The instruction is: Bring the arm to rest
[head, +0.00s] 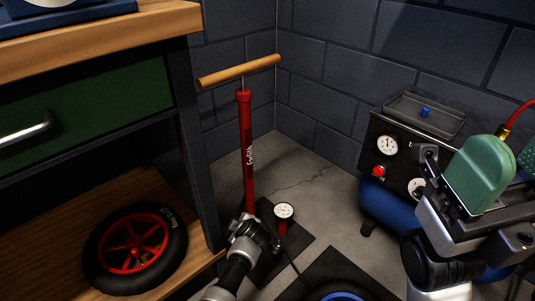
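My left gripper (262,232) is low in the middle of the head view, in front of the base of a red floor pump. Its fingers are small and dark here, and I cannot tell whether they are open or touch the pump. My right arm comes in at the lower right. Its gripper (428,158) is in front of the compressor panel, beside a green body (482,172) with a brass fitting and a red hose. I cannot tell whether the fingers grip this body.
The red pump (246,140) stands upright with a wooden handle and a gauge (284,211). A blue compressor (388,208) has a tray (424,112) holding a small blue part. A wheel (134,247) lies on the bench's lower shelf (40,225). Bare floor shows between pump and compressor.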

